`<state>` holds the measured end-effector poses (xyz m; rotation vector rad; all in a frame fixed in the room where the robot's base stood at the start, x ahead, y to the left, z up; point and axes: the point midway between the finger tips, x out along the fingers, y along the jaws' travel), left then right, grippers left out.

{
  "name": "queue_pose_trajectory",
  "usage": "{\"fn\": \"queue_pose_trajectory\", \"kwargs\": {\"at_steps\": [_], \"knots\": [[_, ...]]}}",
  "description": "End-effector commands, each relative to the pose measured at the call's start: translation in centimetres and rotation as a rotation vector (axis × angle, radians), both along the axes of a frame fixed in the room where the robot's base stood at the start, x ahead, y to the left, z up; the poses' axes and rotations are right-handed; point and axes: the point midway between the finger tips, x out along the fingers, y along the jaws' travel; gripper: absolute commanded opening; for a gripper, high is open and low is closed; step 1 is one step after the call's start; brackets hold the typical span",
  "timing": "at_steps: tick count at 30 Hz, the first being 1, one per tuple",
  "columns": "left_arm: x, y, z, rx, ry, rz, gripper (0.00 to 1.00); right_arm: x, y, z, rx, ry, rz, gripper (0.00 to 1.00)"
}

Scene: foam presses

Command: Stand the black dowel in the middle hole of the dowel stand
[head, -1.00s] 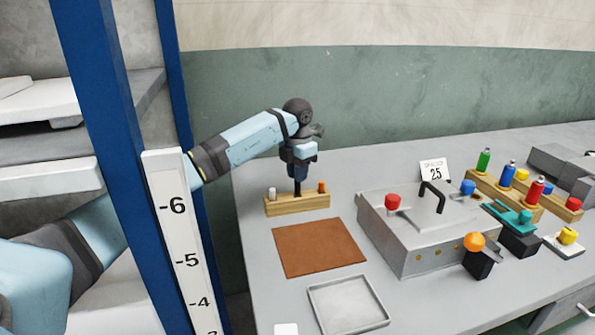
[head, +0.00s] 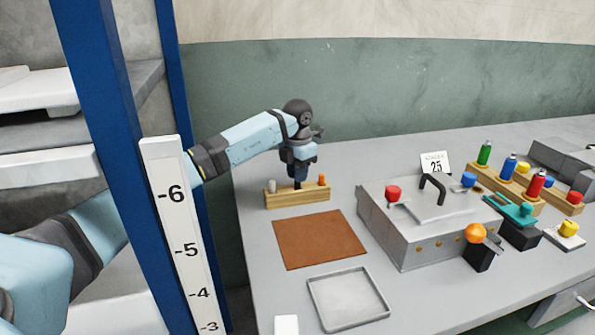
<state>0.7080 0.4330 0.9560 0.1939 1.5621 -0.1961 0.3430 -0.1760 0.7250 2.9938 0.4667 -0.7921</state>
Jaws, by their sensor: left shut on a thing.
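The dowel stand (head: 298,200) is a light wooden block at the back left of the table. A white dowel (head: 272,186) stands at its left end and an orange dowel (head: 322,179) at its right end. My left gripper (head: 298,179) points down over the middle of the stand, between these two. It is shut on the black dowel (head: 297,185), of which only a short dark piece shows below the fingers. The dowel is upright at the middle of the stand; I cannot tell how deep it sits in the hole. My right gripper is not in view.
A brown mat (head: 320,240) and a grey tray (head: 348,302) lie in front of the stand. A grey metal press box (head: 415,235) with a black handle stands to the right. A blue post (head: 115,140) with a numbered scale (head: 178,235) stands at the left.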

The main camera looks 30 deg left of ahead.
Motion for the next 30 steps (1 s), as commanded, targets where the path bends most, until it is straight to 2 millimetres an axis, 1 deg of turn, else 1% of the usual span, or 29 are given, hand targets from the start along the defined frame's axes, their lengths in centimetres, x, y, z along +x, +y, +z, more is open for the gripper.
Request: {"fn": "queue_pose_trajectory", "kwargs": {"at_steps": [21,22,25,26,30], "knots": [[0.0,0.0,-1.9,0.000,0.001,0.000,0.00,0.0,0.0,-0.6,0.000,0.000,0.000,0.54],[0.0,0.0,-1.8,0.000,0.000,0.000,0.23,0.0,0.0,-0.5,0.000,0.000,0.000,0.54],[0.0,0.0,-1.8,0.000,0.000,0.000,0.46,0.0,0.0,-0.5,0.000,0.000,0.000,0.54],[0.0,0.0,-1.8,0.000,0.000,0.000,0.48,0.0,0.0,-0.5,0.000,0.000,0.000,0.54],[0.0,0.0,-1.8,0.000,0.000,0.000,0.48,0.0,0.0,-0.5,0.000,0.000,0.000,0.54]]}}
